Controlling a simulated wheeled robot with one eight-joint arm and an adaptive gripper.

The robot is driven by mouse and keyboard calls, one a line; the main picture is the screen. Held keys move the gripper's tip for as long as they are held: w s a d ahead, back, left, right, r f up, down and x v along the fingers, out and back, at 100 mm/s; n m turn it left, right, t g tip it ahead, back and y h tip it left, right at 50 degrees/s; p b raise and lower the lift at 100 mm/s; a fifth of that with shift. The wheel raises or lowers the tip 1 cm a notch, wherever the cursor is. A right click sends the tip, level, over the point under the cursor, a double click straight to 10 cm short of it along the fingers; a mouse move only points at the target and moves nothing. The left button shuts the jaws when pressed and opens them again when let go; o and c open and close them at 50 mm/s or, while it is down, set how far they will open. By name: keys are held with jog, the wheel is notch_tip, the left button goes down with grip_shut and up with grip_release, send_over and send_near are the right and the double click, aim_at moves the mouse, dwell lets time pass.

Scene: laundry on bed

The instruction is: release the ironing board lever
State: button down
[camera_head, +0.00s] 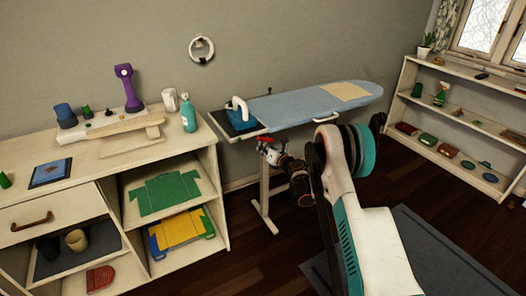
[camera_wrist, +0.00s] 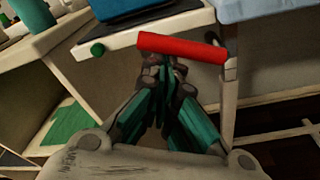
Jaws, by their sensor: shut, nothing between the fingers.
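The ironing board (camera_head: 300,105) has a blue cover and stands against the wall, right of the wooden dresser. The red lever (camera_wrist: 180,47) is a bar under the board's left end, lying across the upper middle of the wrist view. My gripper (camera_wrist: 166,72) is shut and empty, its fingertips just below the red lever in the wrist view. I cannot tell whether they touch it. In the head view my gripper (camera_head: 270,152) is under the board's left end, and the lever is small and partly hidden there.
A white-and-blue iron (camera_head: 240,112) rests on the board's left end. A white handle (camera_head: 327,117) is on the board's front edge. The dresser (camera_head: 190,150) stands close left. A low shelf (camera_head: 470,118) is at right.

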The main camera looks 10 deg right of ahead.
jog(key=shift+w+d+r, duration=0.1)
jog(key=shift+d+r, duration=0.1)
jog(key=shift+r, duration=0.5)
jog(key=shift+w+d+r, duration=0.1)
jog(key=shift+d+r, duration=0.15)
jog(key=shift+r, duration=0.4)
jog(key=shift+d+r, duration=0.2)
jog(key=shift+r, duration=0.5)
jog(key=shift+d+r, duration=0.1)
